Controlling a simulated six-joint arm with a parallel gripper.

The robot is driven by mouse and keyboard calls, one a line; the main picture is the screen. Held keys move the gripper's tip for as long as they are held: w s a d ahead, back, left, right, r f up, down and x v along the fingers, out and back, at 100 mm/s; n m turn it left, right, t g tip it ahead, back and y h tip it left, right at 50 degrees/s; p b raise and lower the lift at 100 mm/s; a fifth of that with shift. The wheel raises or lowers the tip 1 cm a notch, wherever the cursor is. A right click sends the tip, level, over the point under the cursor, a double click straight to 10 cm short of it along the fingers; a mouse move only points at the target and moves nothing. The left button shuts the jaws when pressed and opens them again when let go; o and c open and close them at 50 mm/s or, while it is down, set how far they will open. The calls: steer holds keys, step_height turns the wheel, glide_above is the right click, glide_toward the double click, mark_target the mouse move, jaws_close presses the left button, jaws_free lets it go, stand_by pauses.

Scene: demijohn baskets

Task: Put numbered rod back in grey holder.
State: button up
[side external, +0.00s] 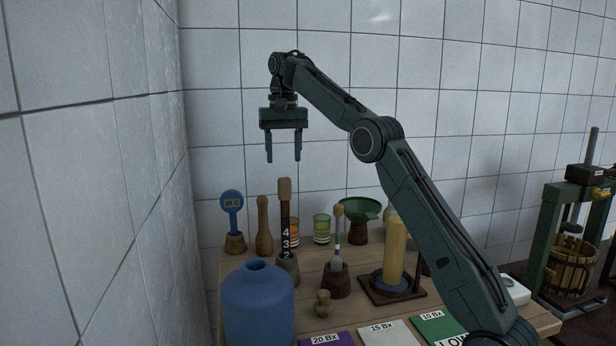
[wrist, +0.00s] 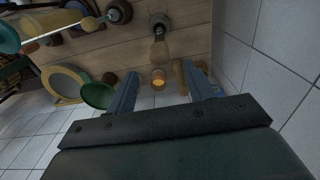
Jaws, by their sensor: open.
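The numbered rod (side external: 286,222), dark with white numerals and a brown handle, stands upright in the side view. Its lower end is inside the grey holder (side external: 288,268), whose front is partly hidden by the blue demijohn. My gripper (side external: 283,160) is open and empty, fingers pointing down, a little above the handle's top in the side view. In the wrist view the rod's handle (wrist: 159,52) shows between the open fingers of my gripper (wrist: 162,70), with the holder (wrist: 161,22) beyond it. I see no contact between fingers and rod.
A blue demijohn (side external: 259,305) stands in front of the holder. A wooden pin (side external: 264,228) and a blue 20 C paddle (side external: 232,205) stand left. Glasses (side external: 321,229), a green funnel (side external: 359,212) and a yellow cylinder (side external: 395,250) stand right. A tiled wall is at left.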

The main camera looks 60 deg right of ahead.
steer(key=shift+s+a+r, duration=0.2)
steer(key=shift+a+r, duration=0.1)
steer(key=shift+a, duration=0.05)
steer(key=s+a+r+n+t, duration=0.3)
steer(key=s+a+n, duration=0.1)
steer(key=s+a, duration=0.85)
steer(key=s+a+f+n+t, duration=0.1)
steer(key=s+a+f+n, duration=0.1)
steer(key=s+f, duration=0.5)
steer(key=s+a+f+n+t, duration=0.1)
steer(key=s+a+f, duration=0.3)
steer(key=s+f, duration=0.4)
steer(key=s+n, duration=0.1)
steer(key=s, duration=0.4)
steer(key=shift+n+t, duration=0.3)
steer(key=shift+n, duration=0.1)
